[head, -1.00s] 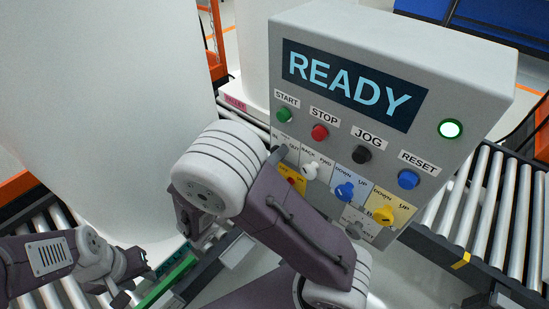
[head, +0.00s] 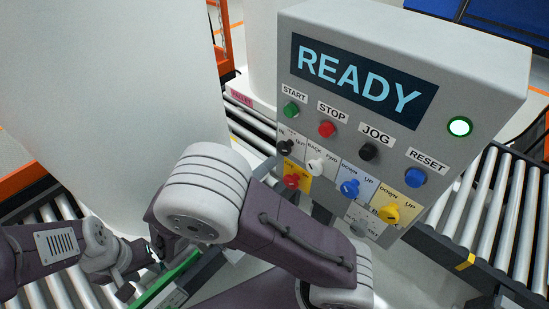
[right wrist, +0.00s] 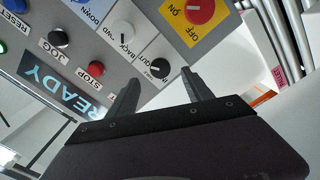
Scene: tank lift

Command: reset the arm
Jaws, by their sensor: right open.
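The grey control panel (head: 465,85) shows READY on its screen (head: 362,80), with a green lamp (head: 460,126) lit. The blue RESET button (head: 415,177) is at the right of the button row. Below are a black IN/OUT knob (head: 284,146), a white knob (head: 315,167), a blue knob (head: 349,188), a yellow knob (head: 390,213) and a red knob (head: 292,181) on a yellow plate. In the right wrist view my right gripper (right wrist: 157,77) is open and empty, the black IN/OUT knob (right wrist: 158,69) showing between its fingertips. My left gripper (head: 135,282) is low at left, its jaws unclear.
Roller conveyors run at the right (head: 500,225) and lower left (head: 60,220). A big white cylinder (head: 100,100) stands at left. A green bar (head: 165,280) lies near my left gripper. My right arm crosses in front of the panel's lower left.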

